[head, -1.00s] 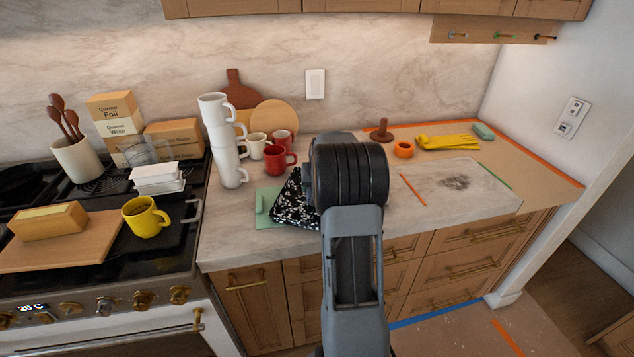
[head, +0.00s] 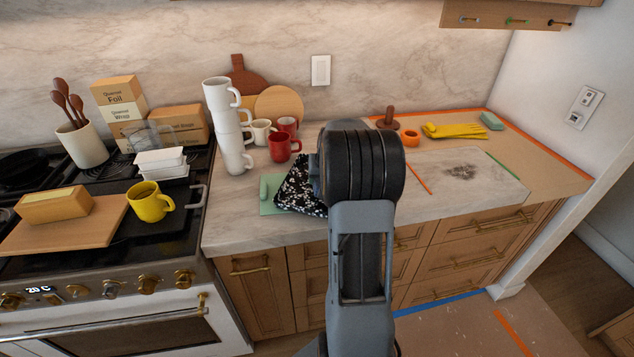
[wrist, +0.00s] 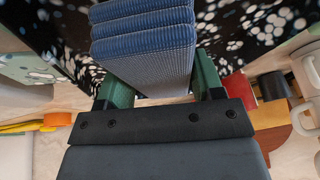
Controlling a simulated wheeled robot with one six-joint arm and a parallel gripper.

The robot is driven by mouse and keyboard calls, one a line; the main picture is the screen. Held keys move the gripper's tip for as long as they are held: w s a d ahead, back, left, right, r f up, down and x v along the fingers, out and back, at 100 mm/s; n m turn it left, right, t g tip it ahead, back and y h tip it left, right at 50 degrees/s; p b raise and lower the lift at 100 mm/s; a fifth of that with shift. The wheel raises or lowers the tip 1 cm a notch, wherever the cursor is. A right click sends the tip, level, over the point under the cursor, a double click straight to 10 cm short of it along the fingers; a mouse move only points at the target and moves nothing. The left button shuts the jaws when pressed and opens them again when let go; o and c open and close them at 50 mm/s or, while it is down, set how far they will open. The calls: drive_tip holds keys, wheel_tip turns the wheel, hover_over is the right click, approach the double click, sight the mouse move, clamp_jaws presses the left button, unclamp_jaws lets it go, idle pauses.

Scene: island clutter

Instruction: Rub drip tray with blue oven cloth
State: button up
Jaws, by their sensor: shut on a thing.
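My gripper (wrist: 160,82) is shut on a folded blue ribbed cloth (wrist: 146,50), with green fingers on both sides of it. A black, white-speckled flat thing (head: 298,190) lies on the counter left of my wrist, partly over a pale green mat (head: 268,208). It also fills the background behind the cloth in the wrist view (wrist: 245,28). I cannot tell whether this is the drip tray. I cannot tell whether the cloth touches it. In the head view my own wrist hides the fingers and the cloth.
Stacked white mugs (head: 236,160) and red mugs (head: 279,147) stand behind left. The stove (head: 110,257) is at left with a yellow mug (head: 150,202). An orange ring (head: 411,138), yellow gloves (head: 455,131) and a grey smudge (head: 460,171) are at right; counter between is mostly clear.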

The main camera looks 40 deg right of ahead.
drive_tip(key=d, duration=0.1)
drive_tip(key=w+d, duration=0.1)
drive_tip(key=d, duration=0.1)
drive_tip(key=d+p, duration=0.1)
drive_tip(key=d, duration=0.1)
drive_tip(key=shift+w, duration=0.4)
drive_tip(key=shift+s+a+f+b, duration=0.15)
drive_tip(key=shift+a+b, duration=0.1)
drive_tip(key=shift+b, duration=0.2)
drive_tip(key=shift+s+a+b, duration=0.5)
drive_tip(key=shift+s+a, duration=0.45)
drive_tip(key=shift+a, duration=0.3)
drive_tip(key=shift+s+a+b, duration=0.5)
drive_tip(key=shift+s+a, duration=0.4)
drive_tip(key=shift+a, duration=0.3)
drive_tip(key=shift+s+a+b, duration=0.5)
drive_tip(key=shift+s+a, duration=0.45)
drive_tip(key=shift+a, duration=0.3)
drive_tip(key=shift+f+b, duration=0.4)
drive_tip(key=shift+b, duration=0.05)
